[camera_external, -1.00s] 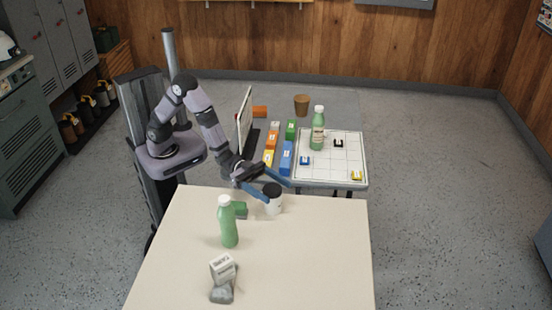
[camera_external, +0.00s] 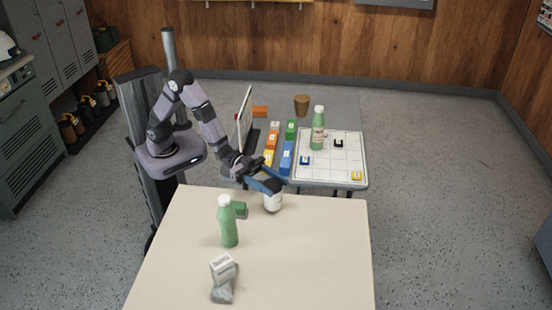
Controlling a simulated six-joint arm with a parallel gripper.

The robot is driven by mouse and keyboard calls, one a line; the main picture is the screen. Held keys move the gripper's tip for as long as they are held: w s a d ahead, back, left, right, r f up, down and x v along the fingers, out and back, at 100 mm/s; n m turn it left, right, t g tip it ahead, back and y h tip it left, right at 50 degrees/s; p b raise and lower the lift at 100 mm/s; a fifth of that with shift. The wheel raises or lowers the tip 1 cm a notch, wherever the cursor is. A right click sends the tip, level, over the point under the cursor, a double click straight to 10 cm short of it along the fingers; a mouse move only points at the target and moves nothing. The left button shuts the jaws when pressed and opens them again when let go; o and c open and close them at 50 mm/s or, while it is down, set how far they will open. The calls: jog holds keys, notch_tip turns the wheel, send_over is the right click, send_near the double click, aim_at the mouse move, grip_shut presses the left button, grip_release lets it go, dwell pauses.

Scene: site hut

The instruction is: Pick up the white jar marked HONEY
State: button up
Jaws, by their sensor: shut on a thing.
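The white jar (camera_external: 273,204) stands upright near the back edge of the cream table, just right of a small green block. Its lid is hidden by my gripper, and the marking on it is too small to read. My gripper (camera_external: 272,186), with blue fingers, is shut on the upper part of the jar. I see no clear gap between the jar and the table.
A green bottle (camera_external: 228,222), a green block (camera_external: 240,210) and a small white carton (camera_external: 222,268) on a grey object share the cream table (camera_external: 310,260). Its right side is clear. Behind it, a grey table holds coloured boxes, a gridded board (camera_external: 345,155), a second green bottle (camera_external: 318,128) and a brown cup (camera_external: 301,105).

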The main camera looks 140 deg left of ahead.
notch_tip(320, 180, up, 8)
jog(key=shift+p, duration=0.4)
